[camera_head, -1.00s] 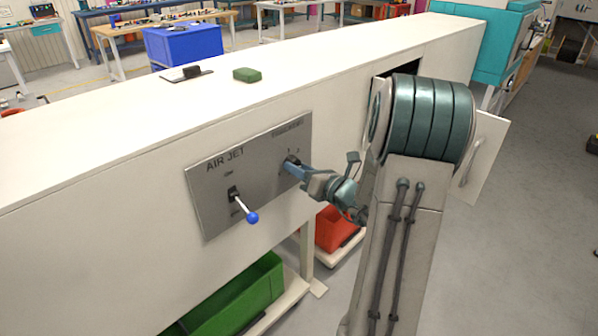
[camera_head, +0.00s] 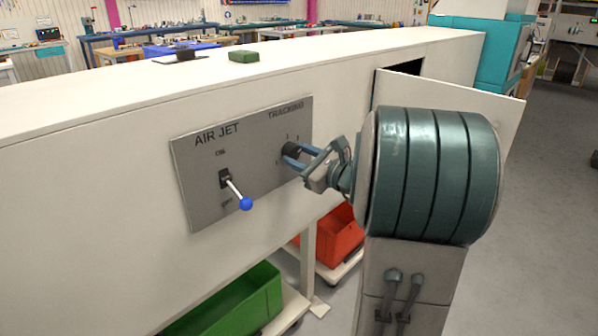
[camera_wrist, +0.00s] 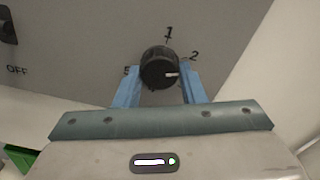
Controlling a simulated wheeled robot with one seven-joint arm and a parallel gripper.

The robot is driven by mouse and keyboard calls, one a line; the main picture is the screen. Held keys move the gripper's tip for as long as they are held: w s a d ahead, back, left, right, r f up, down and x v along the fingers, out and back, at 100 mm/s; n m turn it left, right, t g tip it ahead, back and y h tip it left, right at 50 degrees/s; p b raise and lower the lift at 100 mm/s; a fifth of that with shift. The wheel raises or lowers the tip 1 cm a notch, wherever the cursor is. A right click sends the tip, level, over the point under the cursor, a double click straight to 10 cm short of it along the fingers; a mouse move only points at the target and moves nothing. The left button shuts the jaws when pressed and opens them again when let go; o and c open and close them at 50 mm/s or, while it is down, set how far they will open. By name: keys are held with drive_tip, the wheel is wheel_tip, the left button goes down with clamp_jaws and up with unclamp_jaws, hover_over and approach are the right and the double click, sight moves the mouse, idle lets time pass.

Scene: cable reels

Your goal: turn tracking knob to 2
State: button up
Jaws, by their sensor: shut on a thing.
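The black tracking knob (camera_wrist: 158,66) stands out from the grey panel (camera_wrist: 110,30). Its white pointer mark points right in the wrist view, a little below the direction of the printed 2. The 1 is printed above the knob and the 5 to its left. My gripper (camera_wrist: 160,88) is shut on the knob, with one blue finger on each side. In the head view the knob (camera_head: 291,150) sits under the TRACKING label, partly hidden by my gripper (camera_head: 296,154), which reaches in from the right.
The AIR JET switch (camera_head: 234,190), with a blue-tipped lever, juts out left of the knob. A hatch door (camera_head: 450,92) stands open at the right, behind my arm. Green (camera_head: 235,305) and red (camera_head: 335,240) bins are below. A green block (camera_head: 243,56) lies on top.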

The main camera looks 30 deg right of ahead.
drive_tip(key=shift+n+b, duration=0.8)
drive_tip(key=shift+b, duration=0.2)
drive_tip(key=o, duration=1)
drive_tip(key=v, duration=1.3)
drive_tip(key=shift+s+d, duration=0.1)
drive_tip(key=shift+s, duration=0.3)
